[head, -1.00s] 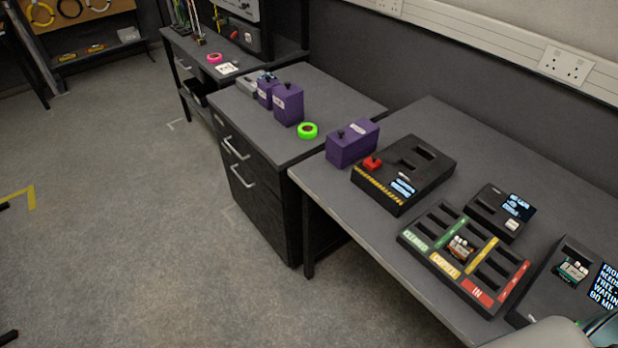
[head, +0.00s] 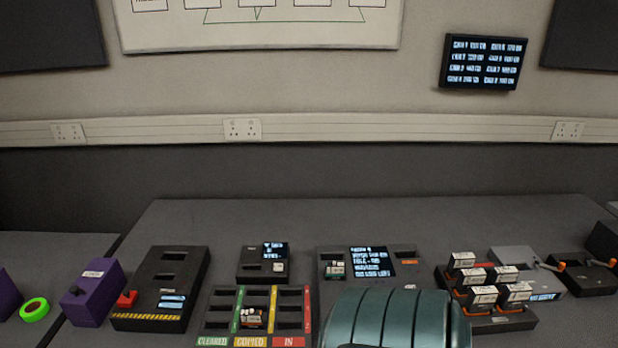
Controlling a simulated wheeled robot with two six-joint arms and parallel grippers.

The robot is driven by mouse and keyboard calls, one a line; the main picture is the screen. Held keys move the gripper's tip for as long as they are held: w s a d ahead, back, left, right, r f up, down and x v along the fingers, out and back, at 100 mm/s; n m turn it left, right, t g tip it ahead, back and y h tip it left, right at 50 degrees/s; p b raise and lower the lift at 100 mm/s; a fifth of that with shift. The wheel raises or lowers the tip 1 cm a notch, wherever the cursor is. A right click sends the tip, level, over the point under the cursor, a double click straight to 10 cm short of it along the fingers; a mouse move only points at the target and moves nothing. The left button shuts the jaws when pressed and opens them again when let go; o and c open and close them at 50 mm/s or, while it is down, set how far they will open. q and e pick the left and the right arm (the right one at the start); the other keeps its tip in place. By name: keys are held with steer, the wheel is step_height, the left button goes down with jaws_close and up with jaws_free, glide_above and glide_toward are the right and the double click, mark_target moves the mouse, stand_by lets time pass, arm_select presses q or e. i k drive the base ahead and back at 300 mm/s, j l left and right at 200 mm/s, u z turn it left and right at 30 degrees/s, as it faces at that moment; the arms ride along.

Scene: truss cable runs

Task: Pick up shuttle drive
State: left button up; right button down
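No label that I can read says which drive is the shuttle drive. One small drive with a white top and orange parts (head: 251,317) sits in the middle column of the sorting tray (head: 215,318), which is marked CLEARED, COPIED and IN. A green and white drive (head: 335,269) sits in the left part of a black dock with a lit screen (head: 325,252). Several white-topped drives with orange handles (head: 463,260) stand in a black rack at the right. Neither gripper shows in the head view.
A large ribbed teal shape at the bottom centre hides part of the bench. A small black device (head: 250,262) stands behind the tray. The bench behind the devices is clear.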

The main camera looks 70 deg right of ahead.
mark_target(514, 296)
steer(key=z, duration=3.75)
steer(key=j+z, duration=0.1)
steer(key=z, duration=0.3)
steer(key=k+j+z, duration=0.1)
steer(key=z, duration=0.35)
steer(key=k+z, duration=0.1)
steer(key=z, duration=0.3)
steer(key=k+j+z, duration=0.1)
steer(key=z, duration=0.3)
